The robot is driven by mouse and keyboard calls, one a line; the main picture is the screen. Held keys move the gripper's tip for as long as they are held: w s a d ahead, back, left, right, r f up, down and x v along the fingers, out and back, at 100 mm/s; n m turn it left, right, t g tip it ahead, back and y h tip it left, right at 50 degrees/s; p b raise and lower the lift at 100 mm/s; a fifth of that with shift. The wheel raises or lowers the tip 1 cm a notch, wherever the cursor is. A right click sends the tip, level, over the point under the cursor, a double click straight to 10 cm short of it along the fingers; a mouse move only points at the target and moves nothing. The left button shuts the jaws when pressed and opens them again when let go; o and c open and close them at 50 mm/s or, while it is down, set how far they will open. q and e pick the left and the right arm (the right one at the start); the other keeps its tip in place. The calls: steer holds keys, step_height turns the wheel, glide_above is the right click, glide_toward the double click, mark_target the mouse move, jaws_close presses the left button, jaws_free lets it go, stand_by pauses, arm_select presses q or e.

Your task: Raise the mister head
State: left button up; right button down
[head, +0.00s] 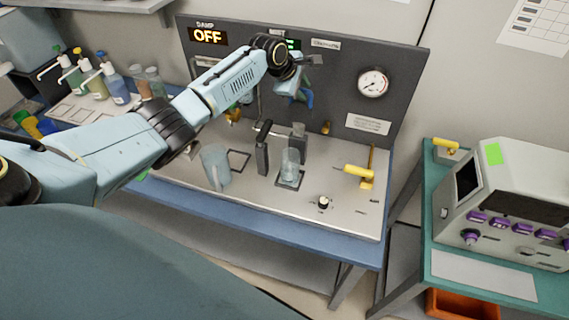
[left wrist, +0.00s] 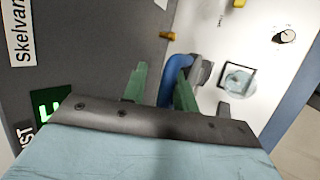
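A blue curved piece (left wrist: 172,75) with a grey end (left wrist: 203,70), which looks like the mister head, shows in the left wrist view. The blue piece also shows in the head view (head: 308,98) in front of the dark panel, above the bench. My left gripper (left wrist: 160,88) has its two green fingers apart on either side of the blue piece. The gap on the left finger's side is wider. In the head view, my left gripper (head: 300,90) partly hides the mister head. My right gripper is in neither view.
A clear glass (head: 290,163) stands on a marked square below the mister head. A black upright handle (head: 262,150) and a pale jug (head: 215,165) stand left of it. A yellow lever (head: 360,170) is to the right. Bottles (head: 92,82) crowd the left side.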

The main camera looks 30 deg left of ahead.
arm_select(q)
steer(key=shift+s+a+r+g+p, duration=0.3)
steer(key=shift+s+r+p, duration=0.1)
steer(key=shift+p, duration=0.95)
steer(key=shift+r, duration=0.2)
steer(key=v, duration=0.5)
steer(key=shift+s, duration=0.35)
steer(key=shift+w+d+f, duration=0.1)
steer(key=shift+w, duration=0.05)
